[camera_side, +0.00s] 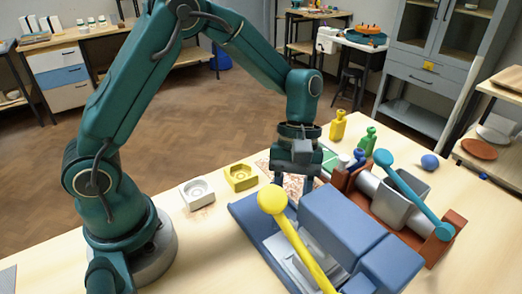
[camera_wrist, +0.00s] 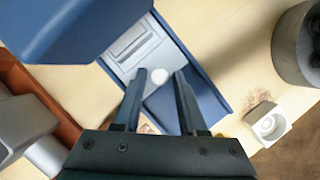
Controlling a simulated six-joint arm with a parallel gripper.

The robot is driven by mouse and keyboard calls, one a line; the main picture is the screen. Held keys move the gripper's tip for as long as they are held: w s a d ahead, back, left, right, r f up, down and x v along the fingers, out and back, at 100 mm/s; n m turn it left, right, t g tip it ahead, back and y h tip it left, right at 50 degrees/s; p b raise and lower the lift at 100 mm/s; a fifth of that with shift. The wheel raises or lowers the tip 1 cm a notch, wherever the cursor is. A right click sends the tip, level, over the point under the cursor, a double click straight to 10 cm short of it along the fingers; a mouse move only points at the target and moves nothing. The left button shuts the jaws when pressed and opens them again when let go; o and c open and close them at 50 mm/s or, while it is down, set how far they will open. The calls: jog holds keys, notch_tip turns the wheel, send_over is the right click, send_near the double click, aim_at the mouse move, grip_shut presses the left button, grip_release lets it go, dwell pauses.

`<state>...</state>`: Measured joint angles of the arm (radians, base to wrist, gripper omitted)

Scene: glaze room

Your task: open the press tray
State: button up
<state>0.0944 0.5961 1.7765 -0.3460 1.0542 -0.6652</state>
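The press is a blue unit with a raised blue block (camera_side: 345,225) and a yellow ball-ended lever (camera_side: 300,248). A light grey tray (camera_side: 287,262) sits low in its blue frame, partly hidden by the lever. The tray also shows in the wrist view (camera_wrist: 128,48), with a slotted plate and a round white knob (camera_wrist: 159,75). My gripper (camera_side: 293,190) is over the back edge of the press, pointing down. In the wrist view my gripper (camera_wrist: 157,78) has its fingers apart, with the knob showing between the tips. I cannot tell whether they touch it.
A red-brown rig (camera_side: 449,226) with a grey bucket (camera_side: 403,208) and teal lever (camera_side: 412,193) stands right of the press. White (camera_side: 197,193) and yellow (camera_side: 240,177) moulds lie left. Bottles (camera_side: 338,126) stand behind.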

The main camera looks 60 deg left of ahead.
grip_shut()
dwell(1.2)
